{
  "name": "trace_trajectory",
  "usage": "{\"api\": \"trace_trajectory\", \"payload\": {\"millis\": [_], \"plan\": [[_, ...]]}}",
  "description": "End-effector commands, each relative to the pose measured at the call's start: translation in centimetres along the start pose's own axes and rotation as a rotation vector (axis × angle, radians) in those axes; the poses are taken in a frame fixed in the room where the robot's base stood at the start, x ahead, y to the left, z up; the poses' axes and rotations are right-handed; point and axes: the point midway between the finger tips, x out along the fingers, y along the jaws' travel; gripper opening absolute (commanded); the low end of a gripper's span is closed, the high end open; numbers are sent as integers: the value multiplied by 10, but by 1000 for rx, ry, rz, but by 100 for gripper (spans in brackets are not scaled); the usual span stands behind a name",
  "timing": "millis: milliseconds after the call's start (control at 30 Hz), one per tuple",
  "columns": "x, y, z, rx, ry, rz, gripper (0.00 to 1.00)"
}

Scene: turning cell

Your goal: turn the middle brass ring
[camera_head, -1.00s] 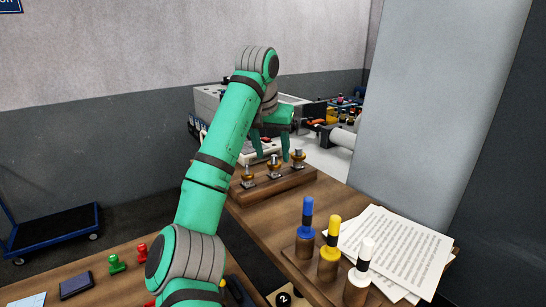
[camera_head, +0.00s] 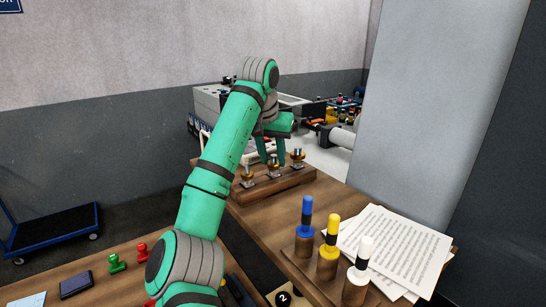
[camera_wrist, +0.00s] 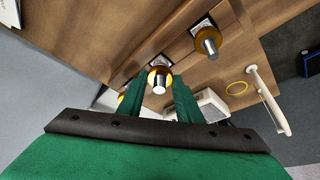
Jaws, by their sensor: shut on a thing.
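Three brass rings on posts stand in a row on a wooden block (camera_head: 290,188). The middle brass ring (camera_wrist: 160,79) sits between my two fingers in the wrist view, around a bright metal post. My gripper (camera_head: 272,161) is down at the middle post in the head view, its fingers shut on the ring. One outer brass ring (camera_head: 298,158) stands to the right and the other (camera_head: 247,179) to the left. In the wrist view one outer ring (camera_wrist: 208,41) is clear at upper right; the other is mostly hidden behind my left finger.
Blue (camera_head: 305,225), yellow (camera_head: 331,245) and white-topped (camera_head: 361,268) pegs stand in front on the table. Paper sheets (camera_head: 397,250) lie to their right. A grey panel (camera_head: 440,100) rises at the right. Machinery (camera_head: 340,135) is behind the block.

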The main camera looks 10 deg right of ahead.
Motion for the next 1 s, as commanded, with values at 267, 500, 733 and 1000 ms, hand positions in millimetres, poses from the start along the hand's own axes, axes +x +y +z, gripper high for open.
{"api": "trace_trajectory", "payload": {"millis": [267,500,733,1000], "plan": [[0,-2,0,111,0,49,9],[0,-3,-1,288,0,121,9],[-1,-6,-2,447,1,186,9],[-1,-7,-3,579,1,238,9]]}}
